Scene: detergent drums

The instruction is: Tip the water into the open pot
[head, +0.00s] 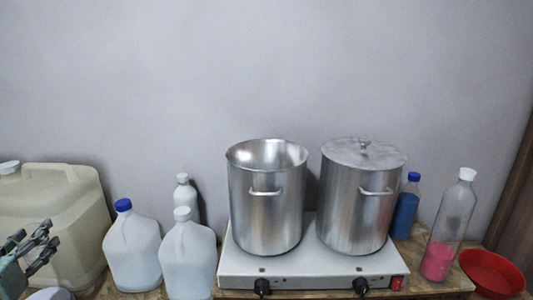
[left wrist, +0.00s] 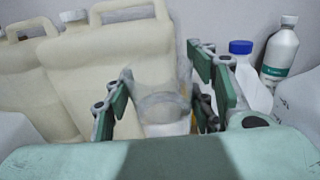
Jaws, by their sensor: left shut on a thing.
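The open pot (head: 267,200) is a steel pot without a lid, on the left side of a white two-plate hot plate (head: 312,268). My left gripper (head: 38,250) is at the lower left corner of the head view, well to the left of the pot and in front of a large beige canister (head: 60,215). In the left wrist view its green-padded fingers (left wrist: 165,105) are shut on a clear cup (left wrist: 165,112), which looks upright. The cup's contents are hard to make out. My right gripper is in no view.
A lidded steel pot (head: 361,200) stands right of the open one. Between my gripper and the open pot stand a blue-capped jug (head: 132,250), a white-capped jug (head: 188,258) and a white bottle (head: 187,196). A blue bottle (head: 405,210), pink-filled bottle (head: 450,225) and red bowl (head: 492,272) are right.

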